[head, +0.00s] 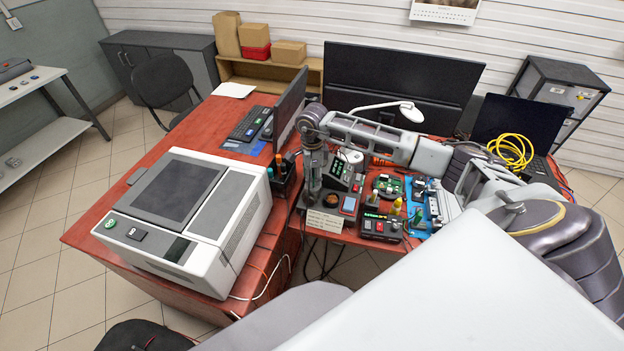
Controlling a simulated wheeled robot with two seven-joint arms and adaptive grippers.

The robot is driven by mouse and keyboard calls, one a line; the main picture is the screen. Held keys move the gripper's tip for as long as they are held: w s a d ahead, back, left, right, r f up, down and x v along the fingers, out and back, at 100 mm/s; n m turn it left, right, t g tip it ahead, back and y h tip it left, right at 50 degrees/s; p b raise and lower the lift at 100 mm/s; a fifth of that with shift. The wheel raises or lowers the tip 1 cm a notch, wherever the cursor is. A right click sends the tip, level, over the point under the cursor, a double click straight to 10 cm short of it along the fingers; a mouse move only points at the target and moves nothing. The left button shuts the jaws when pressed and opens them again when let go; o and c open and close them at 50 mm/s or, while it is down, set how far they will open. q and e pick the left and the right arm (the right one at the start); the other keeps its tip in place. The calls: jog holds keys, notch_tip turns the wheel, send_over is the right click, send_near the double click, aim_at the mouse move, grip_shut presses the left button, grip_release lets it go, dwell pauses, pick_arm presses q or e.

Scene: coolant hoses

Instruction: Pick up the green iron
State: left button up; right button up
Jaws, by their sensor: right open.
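I cannot pick out a green iron with certainty. A dark holder (284,180) stands near the right side of the large white machine, with small upright coloured handles in it, orange and green-blue among them. They are too small to tell apart. My right gripper (311,198) points down at the front edge of the red desk, just right of this holder and apart from it. It is open, and I see nothing in it. My left gripper is not in view.
The white machine (185,215) fills the desk's left wing. Circuit boards, a black box with buttons (381,227) and a yellow bottle (396,206) crowd the desk right of my gripper. Monitors (398,80) stand behind. A yellow cable coil (511,150) lies at right.

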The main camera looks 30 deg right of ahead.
grip_shut()
jog(key=shift+r, duration=0.15)
dwell(0.4)
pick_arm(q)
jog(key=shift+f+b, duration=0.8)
pick_arm(e)
jog(key=shift+r, duration=4.85)
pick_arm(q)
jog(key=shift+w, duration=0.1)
pick_arm(e)
jog(key=shift+d, duration=0.1)
